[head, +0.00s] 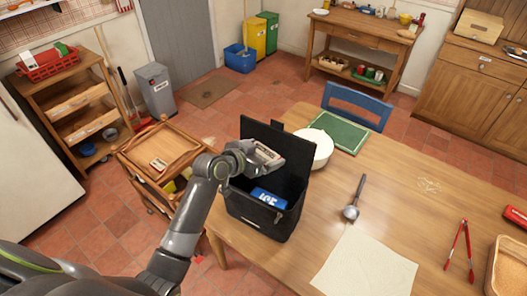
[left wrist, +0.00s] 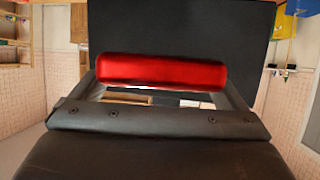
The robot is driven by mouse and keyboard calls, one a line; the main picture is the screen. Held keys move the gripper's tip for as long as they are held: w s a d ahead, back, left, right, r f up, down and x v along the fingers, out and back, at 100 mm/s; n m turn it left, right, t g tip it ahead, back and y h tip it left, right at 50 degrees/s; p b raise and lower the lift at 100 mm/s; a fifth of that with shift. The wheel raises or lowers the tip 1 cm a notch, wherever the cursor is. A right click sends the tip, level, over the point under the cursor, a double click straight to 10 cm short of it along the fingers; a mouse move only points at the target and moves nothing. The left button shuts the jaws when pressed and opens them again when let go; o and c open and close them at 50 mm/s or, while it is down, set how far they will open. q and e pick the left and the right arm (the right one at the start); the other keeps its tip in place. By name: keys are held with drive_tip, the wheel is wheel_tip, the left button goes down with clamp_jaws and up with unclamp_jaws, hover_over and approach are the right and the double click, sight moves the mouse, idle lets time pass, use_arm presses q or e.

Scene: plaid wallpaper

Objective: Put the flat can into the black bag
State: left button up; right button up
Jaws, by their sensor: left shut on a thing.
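The black bag (head: 258,221) stands open on the left part of the wooden table, its lid raised at the back. A blue ice pack (head: 268,197) lies inside it. My left gripper (head: 268,155) is above the bag's opening, in front of the raised lid. In the left wrist view it is shut on the flat can (left wrist: 160,71), a red rounded shape held edge-on between the fingers. The can is hard to make out in the head view. The dark lid (left wrist: 200,25) fills the background of the wrist view. My right gripper is not in view.
A white bowl (head: 318,149) and a green board (head: 340,132) are right of the bag. A ladle (head: 354,200), a pale cloth (head: 365,262), red tongs (head: 460,243) and a basket (head: 508,268) lie farther right. A wooden cart (head: 130,155) stands to the left.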

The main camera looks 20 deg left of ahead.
use_arm(q)
drive_tip(key=shift+w+d+f, duration=0.1)
drive_tip(key=shift+w+f, duration=0.1)
drive_tip(key=shift+f, duration=0.35)
wheel_tip(320, 180, down, 2)
drive_tip(key=shift+f+b, duration=0.1)
drive_tip(key=shift+b, duration=1.1)
drive_tip(key=shift+f+b, duration=1.75)
drive_tip(key=shift+f, duration=0.6)
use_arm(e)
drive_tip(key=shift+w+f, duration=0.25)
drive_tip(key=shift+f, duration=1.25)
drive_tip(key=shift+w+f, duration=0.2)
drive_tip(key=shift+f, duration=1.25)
use_arm(q)
drive_tip(key=o, duration=0.7)
